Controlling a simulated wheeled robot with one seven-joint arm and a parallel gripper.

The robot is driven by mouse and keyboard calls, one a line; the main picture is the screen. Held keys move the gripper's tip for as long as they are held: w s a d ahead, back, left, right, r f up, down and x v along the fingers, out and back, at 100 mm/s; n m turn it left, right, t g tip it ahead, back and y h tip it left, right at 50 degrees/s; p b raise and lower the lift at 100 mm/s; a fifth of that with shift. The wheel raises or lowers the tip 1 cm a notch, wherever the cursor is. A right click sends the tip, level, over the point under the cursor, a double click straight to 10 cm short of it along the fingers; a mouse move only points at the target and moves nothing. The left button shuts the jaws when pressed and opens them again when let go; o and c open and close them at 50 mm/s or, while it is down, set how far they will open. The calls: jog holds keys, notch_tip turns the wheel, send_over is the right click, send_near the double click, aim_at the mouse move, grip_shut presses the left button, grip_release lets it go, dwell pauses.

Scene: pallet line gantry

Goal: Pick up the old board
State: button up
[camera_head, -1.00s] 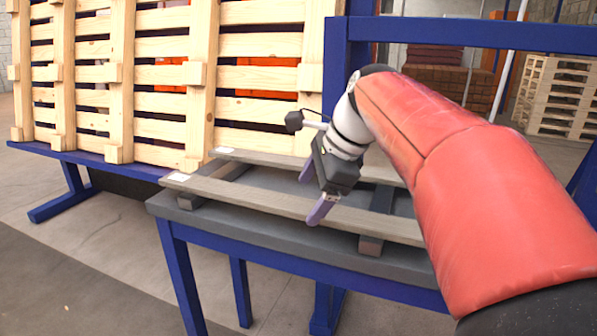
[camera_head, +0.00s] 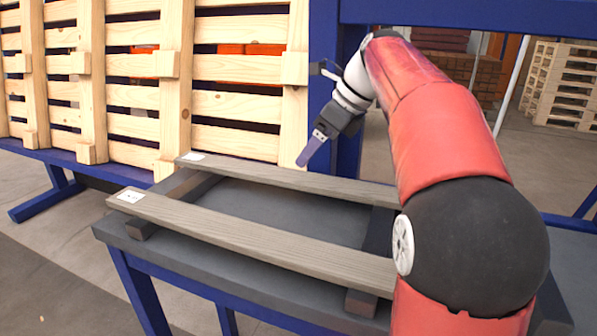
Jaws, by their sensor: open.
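Two long grey weathered boards lie on dark cross blocks on the grey-topped blue table. The near board (camera_head: 250,233) has a white label at its left end, and its right end meets the outline of my arm. The far board (camera_head: 290,178) also has a white label at its left end. The pictures do not show which one is the old board. My gripper (camera_head: 305,158) is open and empty, with purple fingers pointing down and left. It is above or just behind the far board; the exact gap is hard to tell. My red arm hides the right part of the table.
Pale wooden pallets (camera_head: 132,105) stand upright on a blue stand to the left. A blue frame post (camera_head: 321,75) and crossbeam rise behind the table. Stacked pallets (camera_head: 562,85) stand at the back right. Floor at the lower left is clear.

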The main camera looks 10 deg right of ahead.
aim_at(293, 175)
jog(key=b+x, duration=0.1)
jog(key=x, duration=0.6)
jog(key=shift+w+d+f, duration=0.1)
jog(key=shift+w+f, duration=0.1)
jog(key=shift+f, duration=0.05)
jog(key=c, duration=1.2)
